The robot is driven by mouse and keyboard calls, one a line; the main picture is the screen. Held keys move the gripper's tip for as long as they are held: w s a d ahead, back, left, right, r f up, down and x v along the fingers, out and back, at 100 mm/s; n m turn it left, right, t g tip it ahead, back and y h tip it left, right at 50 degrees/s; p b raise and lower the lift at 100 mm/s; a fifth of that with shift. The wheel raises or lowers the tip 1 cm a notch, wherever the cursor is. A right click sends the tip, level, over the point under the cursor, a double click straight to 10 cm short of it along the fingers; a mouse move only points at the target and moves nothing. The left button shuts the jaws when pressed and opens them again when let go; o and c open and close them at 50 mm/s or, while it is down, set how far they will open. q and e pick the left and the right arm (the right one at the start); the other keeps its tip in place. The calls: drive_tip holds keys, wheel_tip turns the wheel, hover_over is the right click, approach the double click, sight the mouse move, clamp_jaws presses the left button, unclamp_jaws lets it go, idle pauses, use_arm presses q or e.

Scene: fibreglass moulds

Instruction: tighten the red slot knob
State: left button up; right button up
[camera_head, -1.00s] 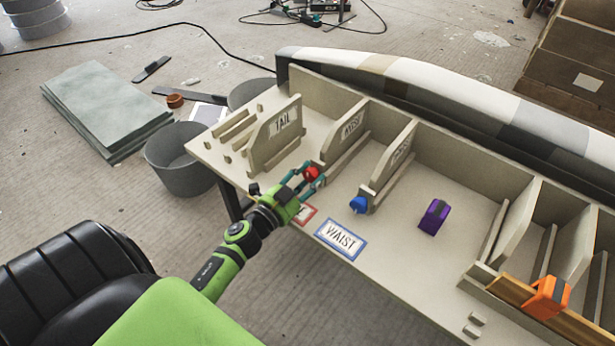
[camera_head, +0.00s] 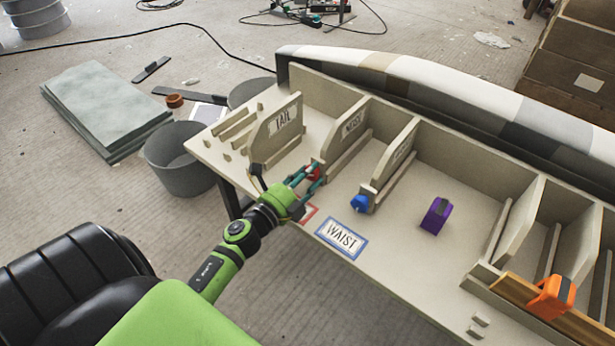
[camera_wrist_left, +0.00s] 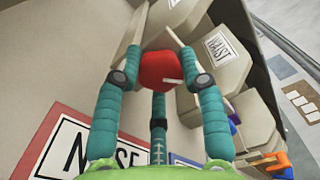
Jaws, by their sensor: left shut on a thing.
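The fingers hide part of the knob in the head view. My right gripper is not in view.
A blue knob (camera_head: 360,203) is at the neighbouring slot. A blue-framed WAIST card (camera_head: 341,238) lies near the front edge. The divider labelled TAIL (camera_head: 276,130) stands left.

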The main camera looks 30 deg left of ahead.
use_arm(q)
drive_tip(key=m, duration=0.2)
drive_tip(key=m+b, duration=0.1)
drive_tip(key=shift+d+r+m, duration=0.1)
drive_tip(key=shift+d+m, duration=0.2)
drive_tip(key=shift+m, duration=0.1)
drive_tip(key=m, duration=0.2)
drive_tip(key=shift+m+b, duration=0.3)
drive_tip(key=shift+b, duration=0.05)
drive_tip(key=shift+m, duration=0.7)
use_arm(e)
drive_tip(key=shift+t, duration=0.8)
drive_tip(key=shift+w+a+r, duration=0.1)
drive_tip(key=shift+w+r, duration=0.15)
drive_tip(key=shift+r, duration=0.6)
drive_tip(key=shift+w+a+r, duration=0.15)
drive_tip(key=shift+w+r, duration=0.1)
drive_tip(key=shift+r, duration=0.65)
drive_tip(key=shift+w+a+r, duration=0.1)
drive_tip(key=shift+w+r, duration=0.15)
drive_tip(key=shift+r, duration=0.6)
use_arm(q)
drive_tip(key=o, duration=1.1)
drive_tip(key=shift+w, duration=0.1)
drive_tip(key=shift+o, duration=0.2)
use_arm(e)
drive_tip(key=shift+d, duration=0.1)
use_arm(q)
drive_tip(key=shift+a+f, duration=0.1)
drive_tip(key=shift+f, duration=0.1)
